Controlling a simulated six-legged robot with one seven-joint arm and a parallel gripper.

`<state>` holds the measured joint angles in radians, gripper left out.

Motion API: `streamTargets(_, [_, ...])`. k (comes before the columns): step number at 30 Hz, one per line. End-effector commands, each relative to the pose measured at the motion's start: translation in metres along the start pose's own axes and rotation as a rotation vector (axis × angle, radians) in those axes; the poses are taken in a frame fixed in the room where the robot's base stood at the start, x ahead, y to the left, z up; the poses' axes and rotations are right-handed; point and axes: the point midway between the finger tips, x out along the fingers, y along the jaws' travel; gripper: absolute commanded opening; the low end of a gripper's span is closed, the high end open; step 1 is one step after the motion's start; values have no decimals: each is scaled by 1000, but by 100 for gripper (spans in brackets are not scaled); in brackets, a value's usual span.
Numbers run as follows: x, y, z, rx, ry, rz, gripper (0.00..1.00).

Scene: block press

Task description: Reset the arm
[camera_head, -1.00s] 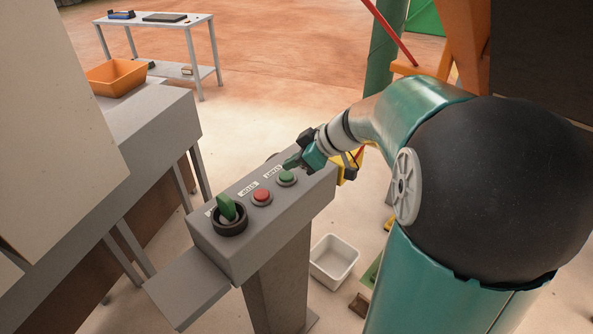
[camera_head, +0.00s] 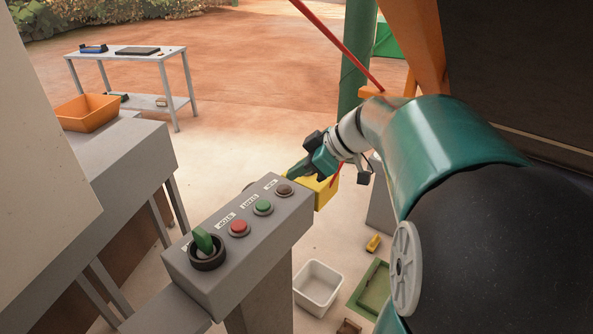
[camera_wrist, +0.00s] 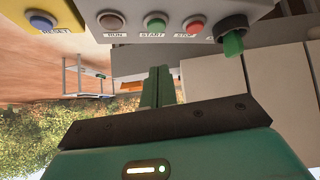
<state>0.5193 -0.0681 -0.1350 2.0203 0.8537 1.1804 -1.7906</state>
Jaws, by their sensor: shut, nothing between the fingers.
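My gripper (camera_head: 292,174) is teal, shut and empty. In the head view it is above the far right end of the grey control panel (camera_head: 200,285), apart from the buttons. In the wrist view its closed fingers (camera_wrist: 158,72) point towards the panel, below the green START button. The panel carries a dark RUN lamp (camera_head: 285,189), green START button (camera_head: 263,208), red STOP button (camera_head: 239,228) and green rotary switch (camera_head: 205,241). A yellow box (camera_head: 325,191) adjoins the panel's end; its blue RESET button (camera_wrist: 41,23) shows in the wrist view.
A white bin (camera_head: 318,286) and a green tray (camera_head: 372,290) lie on the floor right of the panel. An orange bin (camera_head: 88,112) sits on a grey bench at left. A table (camera_head: 127,52) stands behind. A red bar (camera_head: 340,45) slants above my arm.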

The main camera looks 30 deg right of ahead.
Motion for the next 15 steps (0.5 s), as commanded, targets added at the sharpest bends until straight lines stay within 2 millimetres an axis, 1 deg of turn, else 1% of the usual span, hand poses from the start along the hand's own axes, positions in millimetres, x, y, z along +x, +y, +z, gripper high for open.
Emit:
streamTargets(11, [0, 0, 0, 1, 0, 0, 0])
streamTargets(13, [1, -4, -1, 7, -7, -2, 0])
streamTargets(15, [3, -14, -4, 29, -26, -9, 0])
